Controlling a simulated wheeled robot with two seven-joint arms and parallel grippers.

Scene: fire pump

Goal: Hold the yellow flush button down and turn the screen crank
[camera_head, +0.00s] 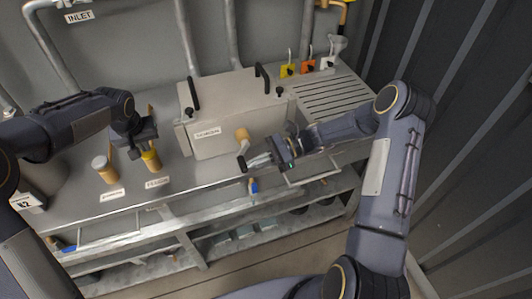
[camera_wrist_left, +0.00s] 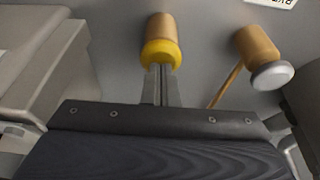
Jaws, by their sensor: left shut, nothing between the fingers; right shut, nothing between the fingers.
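The yellow flush button (camera_head: 152,161) is a yellow cap on a brass post at the bench front; it also shows in the left wrist view (camera_wrist_left: 160,50). My left gripper (camera_head: 146,148) is shut and empty, with its fingertips at the yellow cap; they overlap its edge in the left wrist view (camera_wrist_left: 160,70). Whether the button is pressed in, I cannot tell. The screen crank (camera_head: 243,134) has a brass hub on the front of the grey screen box (camera_head: 225,140) and a short arm hanging down. My right gripper (camera_head: 258,160) is shut and empty, close beside the crank's dark lower end; contact is unclear.
A second brass post with a pale cap (camera_head: 102,166) stands left of the yellow button; it shows in the left wrist view (camera_wrist_left: 272,74). Two black handles top the box. A slotted drain panel (camera_head: 330,98) and coloured tags (camera_head: 308,66) lie to the right. A rail runs along the bench front.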

